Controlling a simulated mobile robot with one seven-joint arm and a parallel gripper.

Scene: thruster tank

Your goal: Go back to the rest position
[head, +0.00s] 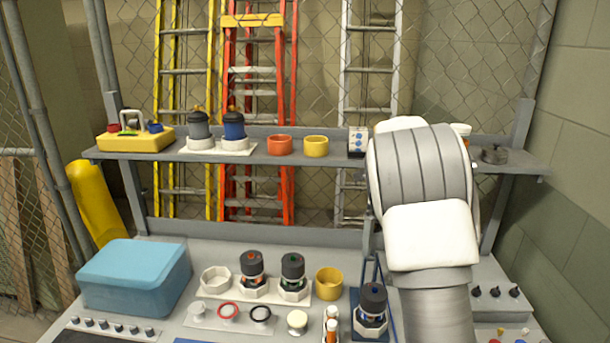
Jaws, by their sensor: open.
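My arm (430,210) rises from the bottom edge at the right of the head view and bends over in front of the shelf. My gripper is not visible; only grey and white arm links show. The arm hides part of the shelf and part of the bench behind it.
A workbench holds a blue box (134,276), dark-topped thrusters (252,272), a yellow ring (329,284) and a thruster (371,310) on a blue stand close left of my arm. The shelf (270,155) above carries canisters and cups. Ladders and mesh stand behind.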

